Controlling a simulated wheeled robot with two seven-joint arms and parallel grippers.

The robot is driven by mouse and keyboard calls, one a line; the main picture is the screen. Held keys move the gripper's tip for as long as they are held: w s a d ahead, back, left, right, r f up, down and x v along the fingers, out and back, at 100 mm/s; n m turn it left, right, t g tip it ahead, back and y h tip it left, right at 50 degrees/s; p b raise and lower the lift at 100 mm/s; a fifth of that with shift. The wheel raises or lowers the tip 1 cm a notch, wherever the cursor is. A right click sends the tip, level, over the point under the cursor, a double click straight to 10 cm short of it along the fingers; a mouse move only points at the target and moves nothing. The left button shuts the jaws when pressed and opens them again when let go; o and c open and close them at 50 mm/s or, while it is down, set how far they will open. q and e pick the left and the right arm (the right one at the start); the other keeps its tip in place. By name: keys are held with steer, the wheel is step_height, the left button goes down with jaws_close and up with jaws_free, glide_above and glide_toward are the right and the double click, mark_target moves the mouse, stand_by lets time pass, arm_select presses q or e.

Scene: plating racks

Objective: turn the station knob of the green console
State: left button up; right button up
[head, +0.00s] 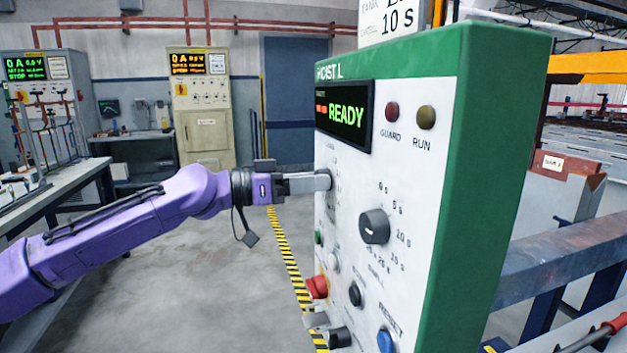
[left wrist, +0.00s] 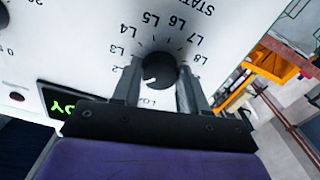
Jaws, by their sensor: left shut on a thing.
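The green console (head: 490,180) stands upright, its white front panel facing left, with a lit display (head: 344,116) reading READY. Its station knob (left wrist: 160,68) is round and black, seen upside down in the left wrist view among labels L2 to L8. A white mark on the knob points to the picture's lower left, near L2 and the partly hidden "LO" label. My left gripper (left wrist: 158,85) is shut on this knob, one finger on each side. In the head view my left gripper (head: 325,180) meets the panel below the display and mostly hides the knob. My right gripper is not in view.
A dial (head: 374,227) marked in seconds sits right of my left gripper. Below are a red button (head: 317,287), a small black knob (head: 355,294) and a blue reset button (head: 386,341). Guard and run lamps sit above. The floor left of the console is clear.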

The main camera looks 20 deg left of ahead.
arm_select(q)
steer(key=shift+n+p, duration=1.75)
steer(key=shift+n, duration=3.05)
steer(key=o, duration=1)
steer(key=shift+a, duration=0.1)
steer(key=shift+o, duration=0.2)
